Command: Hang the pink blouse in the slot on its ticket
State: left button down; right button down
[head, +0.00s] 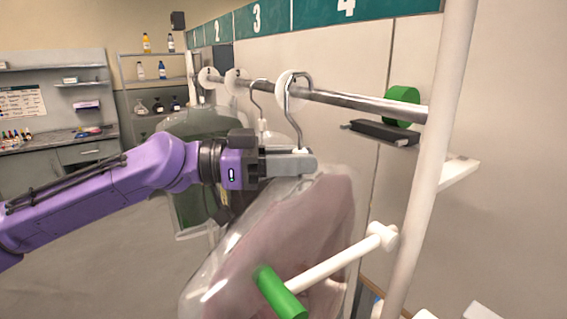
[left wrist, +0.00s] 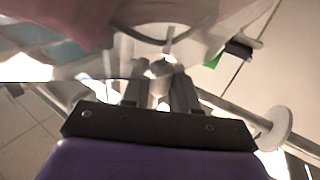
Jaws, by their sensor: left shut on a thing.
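The pink blouse (head: 300,230) hangs in a clear cover below my left gripper (head: 300,163). That gripper is shut on the neck of its hanger, just under the metal hook (head: 290,115). The hook's top is at the height of the rail (head: 350,103), beside a white disc (head: 287,90); I cannot tell whether it rests on the rail. In the left wrist view, the fingers (left wrist: 160,95) are close together and pink cloth (left wrist: 70,20) shows at the top. No readable ticket shows. My right gripper is not in view.
A teal number strip (head: 300,15) runs above the rail. Other covered garments (head: 190,125) hang farther along. A green disc (head: 403,95), a dark bracket (head: 380,132) and a white post (head: 430,160) stand right. A white bar with a green end (head: 280,293) crosses low in front.

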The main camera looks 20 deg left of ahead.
pick_arm(q)
jog(key=p, duration=0.2)
send_over(336, 172)
jog(key=shift+w+a+r, duration=0.1)
jog(key=shift+w, duration=0.15)
notch_tip(336, 172, down, 2)
jog(key=shift+w+b, duration=0.1)
jog(key=shift+b, duration=0.85)
jog(key=shift+f+b, duration=0.35)
jog(key=shift+b, duration=0.05)
